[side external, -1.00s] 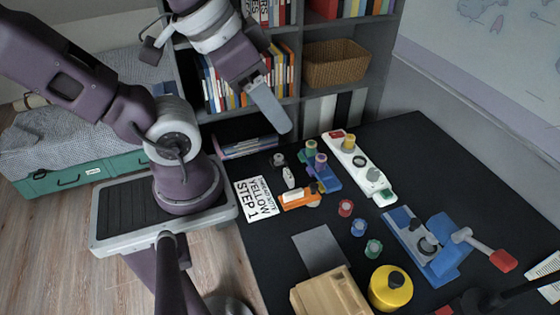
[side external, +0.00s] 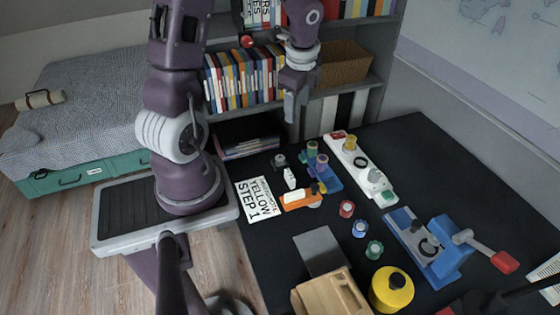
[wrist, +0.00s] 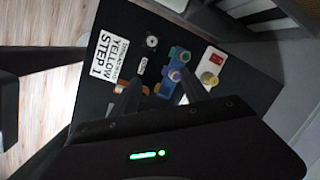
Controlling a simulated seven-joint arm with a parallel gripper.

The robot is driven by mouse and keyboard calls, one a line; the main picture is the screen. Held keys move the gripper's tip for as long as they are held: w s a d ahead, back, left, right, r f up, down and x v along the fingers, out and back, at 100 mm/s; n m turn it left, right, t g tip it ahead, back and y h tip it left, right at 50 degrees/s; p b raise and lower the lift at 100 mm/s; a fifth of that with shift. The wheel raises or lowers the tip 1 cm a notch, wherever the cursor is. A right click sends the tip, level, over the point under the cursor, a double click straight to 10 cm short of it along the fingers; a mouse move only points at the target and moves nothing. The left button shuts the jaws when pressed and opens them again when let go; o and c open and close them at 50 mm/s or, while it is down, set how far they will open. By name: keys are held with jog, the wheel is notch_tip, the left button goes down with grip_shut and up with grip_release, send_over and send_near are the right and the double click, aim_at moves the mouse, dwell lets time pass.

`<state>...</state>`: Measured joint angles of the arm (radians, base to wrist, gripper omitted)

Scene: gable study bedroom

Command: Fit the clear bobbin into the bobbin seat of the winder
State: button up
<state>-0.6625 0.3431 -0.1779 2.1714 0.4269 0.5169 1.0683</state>
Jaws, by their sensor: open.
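My gripper (side external: 293,108) hangs high, fingers down, in front of the shelves beyond the table's far edge in the side view. In the wrist view its two dark fingers (wrist: 162,84) stand apart with nothing held between them. A long white device (side external: 352,168) bears a yellow spool (side external: 350,144), a dark ring and a pale grey cylinder (side external: 375,176). A blue device (side external: 449,262) with a red-handled crank stands nearer, a dark ring (side external: 430,247) on its base. I cannot tell for certain which device is the winder, nor pick out the clear bobbin.
Red (side external: 346,209), blue (side external: 359,229) and green (side external: 374,250) bobbins stand mid-table. A blue spool holder (side external: 327,178), an orange item (side external: 301,198) and a printed card (side external: 257,199) lie at the left. A wooden box (side external: 330,293) and yellow container (side external: 391,288) stand in front.

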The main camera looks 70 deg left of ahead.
aim_at(280, 158)
jog(key=a+f+m, duration=0.1)
jog(key=a+f, duration=0.1)
jog(key=f, duration=0.2)
jog(key=s+a+f+m+h, duration=0.1)
jog(key=f+m, duration=0.1)
jog(key=f, duration=0.3)
jog(key=a+f+m+h, duration=0.1)
jog(key=a+f, duration=0.1)
jog(key=f, duration=0.2)
jog(key=shift+s+a+f+m+g, duration=0.2)
jog(key=shift+s+a+m+g, duration=0.1)
jog(key=shift+s+a+g, duration=0.1)
jog(key=shift+m, duration=0.3)
jog(key=f, duration=0.5)
jog(key=a+f, duration=0.1)
jog(key=f, duration=0.2)
jog(key=shift+s+f, duration=0.1)
jog(key=shift+f, duration=0.1)
jog(key=shift+d, duration=0.1)
grip_shut()
